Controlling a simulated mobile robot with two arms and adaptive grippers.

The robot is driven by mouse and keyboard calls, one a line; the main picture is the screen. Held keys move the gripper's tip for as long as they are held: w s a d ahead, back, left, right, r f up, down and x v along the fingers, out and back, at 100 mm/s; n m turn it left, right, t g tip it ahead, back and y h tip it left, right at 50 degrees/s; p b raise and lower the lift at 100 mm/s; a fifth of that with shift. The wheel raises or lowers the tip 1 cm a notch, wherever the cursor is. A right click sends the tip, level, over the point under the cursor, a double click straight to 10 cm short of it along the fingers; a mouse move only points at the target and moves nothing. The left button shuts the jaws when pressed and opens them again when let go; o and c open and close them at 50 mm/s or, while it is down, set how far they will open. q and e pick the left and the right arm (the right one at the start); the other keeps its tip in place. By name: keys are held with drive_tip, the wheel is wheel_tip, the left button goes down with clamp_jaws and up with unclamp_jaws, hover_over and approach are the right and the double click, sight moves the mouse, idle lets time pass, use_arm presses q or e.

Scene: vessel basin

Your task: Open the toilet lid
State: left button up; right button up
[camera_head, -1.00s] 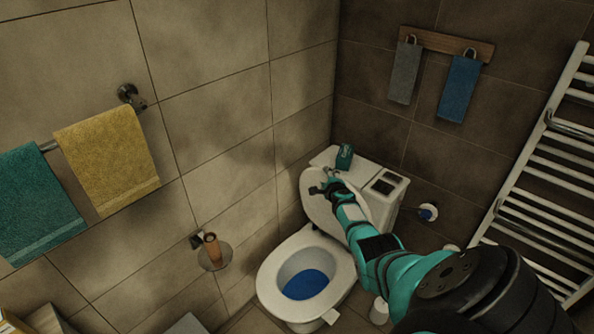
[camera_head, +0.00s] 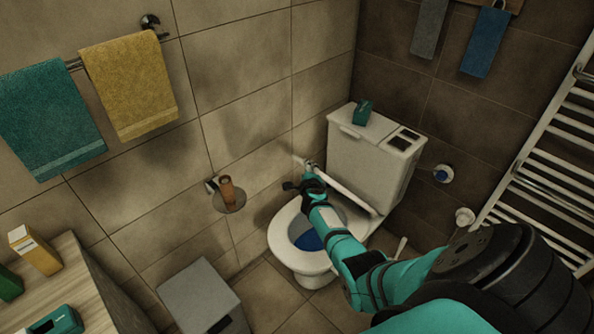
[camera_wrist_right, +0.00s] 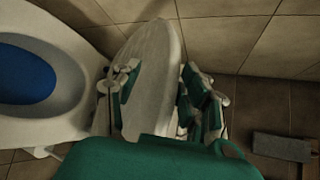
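The white toilet (camera_head: 282,243) stands in the corner with its seat down and blue water showing in the open bowl. Its lid (camera_head: 352,197) is raised off the seat and shows nearly edge-on, tilted forward from the tank. My right gripper (camera_head: 308,178) is at the lid's left upper end. In the right wrist view the lid (camera_wrist_right: 153,62) rises between my two spread fingers (camera_wrist_right: 160,98), one on each side. The right finger is close to the lid; whether it touches, I cannot tell. My left gripper is out of view.
The tank (camera_head: 368,150) carries a green box (camera_head: 363,112). A paper holder (camera_head: 227,196) is on the left wall. A grey bin (camera_head: 200,295) and a wooden counter (camera_head: 75,262) are at lower left. A towel radiator (camera_head: 545,165) is at right.

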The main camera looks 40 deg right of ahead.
use_arm(q)
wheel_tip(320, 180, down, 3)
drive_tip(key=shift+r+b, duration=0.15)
drive_tip(key=shift+b, duration=0.85)
use_arm(e)
drive_tip(key=a+f, duration=0.3)
drive_tip(key=shift+s+a, duration=0.1)
use_arm(q)
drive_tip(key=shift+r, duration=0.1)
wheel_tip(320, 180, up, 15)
drive_tip(key=p, duration=1.5)
use_arm(e)
drive_tip(key=d+r+v, duration=0.1)
drive_tip(key=v, duration=0.9)
drive_tip(key=d+r+v, duration=0.1)
drive_tip(key=v, duration=0.8)
drive_tip(key=shift+s+a+r, duration=0.3)
drive_tip(key=shift+r, duration=0.25)
